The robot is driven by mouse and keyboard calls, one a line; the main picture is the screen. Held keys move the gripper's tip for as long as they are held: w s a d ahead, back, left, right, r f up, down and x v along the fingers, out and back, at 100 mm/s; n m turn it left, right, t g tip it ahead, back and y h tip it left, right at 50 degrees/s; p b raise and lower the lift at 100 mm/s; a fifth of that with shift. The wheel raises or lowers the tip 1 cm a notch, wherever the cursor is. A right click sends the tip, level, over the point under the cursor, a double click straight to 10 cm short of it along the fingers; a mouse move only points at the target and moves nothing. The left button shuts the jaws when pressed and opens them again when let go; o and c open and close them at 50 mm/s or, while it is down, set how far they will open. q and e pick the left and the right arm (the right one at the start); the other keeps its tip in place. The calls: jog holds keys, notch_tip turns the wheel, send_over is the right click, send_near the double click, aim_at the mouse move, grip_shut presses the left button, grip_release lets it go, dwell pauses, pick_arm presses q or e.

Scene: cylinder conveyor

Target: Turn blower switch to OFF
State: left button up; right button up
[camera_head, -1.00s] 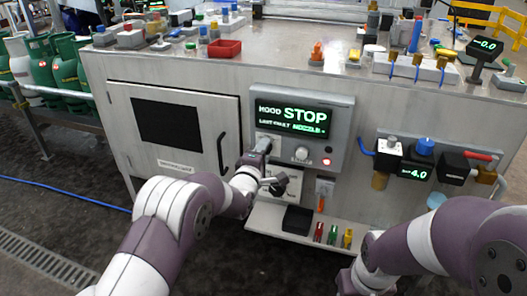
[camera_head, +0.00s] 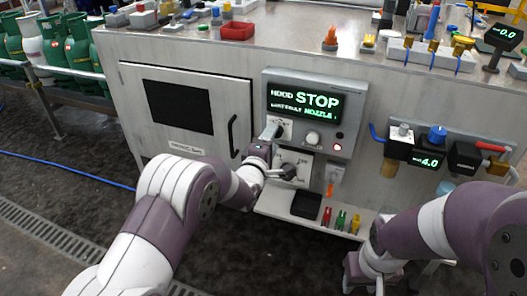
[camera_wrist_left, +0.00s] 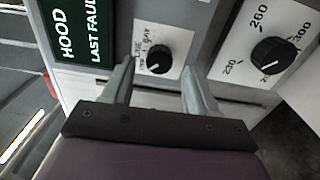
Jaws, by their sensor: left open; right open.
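A small black knob (camera_wrist_left: 158,60) on a white label shows in the left wrist view, beside the hood display (camera_wrist_left: 75,30); its label is too blurred to read fully, and I cannot tell for sure that it is the blower switch. My left gripper (camera_wrist_left: 160,78) is open, with its fingers on either side of the knob and nothing held; contact cannot be told. In the head view my left gripper (camera_head: 278,152) is at the left part of the panel under the STOP display (camera_head: 305,101). My right gripper (camera_head: 377,283) is open at the bottom edge, partly cut off, away from the panel.
A second black dial (camera_wrist_left: 270,55) with temperature numbers is right of the knob. A white round knob (camera_head: 313,138) and a red light (camera_head: 337,147) are on the panel. A shelf below holds a black tray (camera_head: 305,206) and several coloured pieces. A valve assembly (camera_head: 425,150) is at right.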

pick_arm(q)
jog(key=p+v, duration=0.2)
jog(key=v, duration=0.8)
